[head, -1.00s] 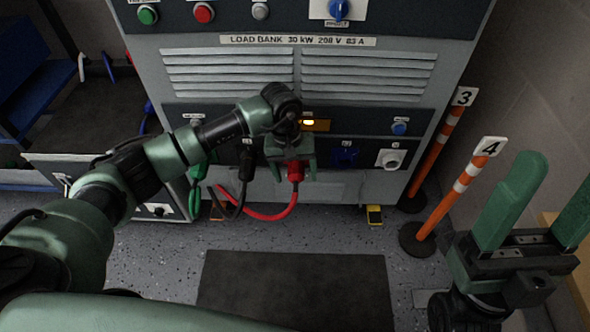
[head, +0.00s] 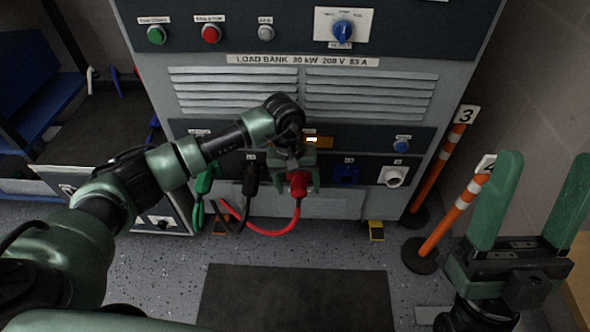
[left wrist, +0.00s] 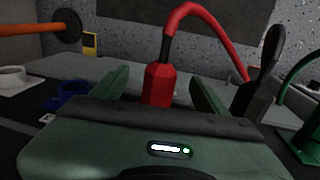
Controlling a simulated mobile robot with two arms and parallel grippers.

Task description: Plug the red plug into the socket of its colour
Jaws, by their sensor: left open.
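The red plug (head: 298,183) is at the load bank's lower panel, its red cable (head: 272,233) hanging in a loop below. It also shows in the left wrist view (left wrist: 158,84), standing upright from the panel there. The socket behind it is hidden, so I cannot tell how deep it sits. My left gripper (head: 296,188) is open, with one finger on each side of the red plug; gaps show between fingers and plug in the left wrist view (left wrist: 158,76). My right gripper (head: 535,160) is open and empty at the right, away from the panel.
A black plug (head: 250,180) and a green plug (head: 205,179) are at the panel left of the red one. A blue socket (head: 347,173) and a white socket (head: 393,176) are to its right. Orange posts (head: 450,220) stand at the right. A dark mat (head: 295,295) lies on the floor.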

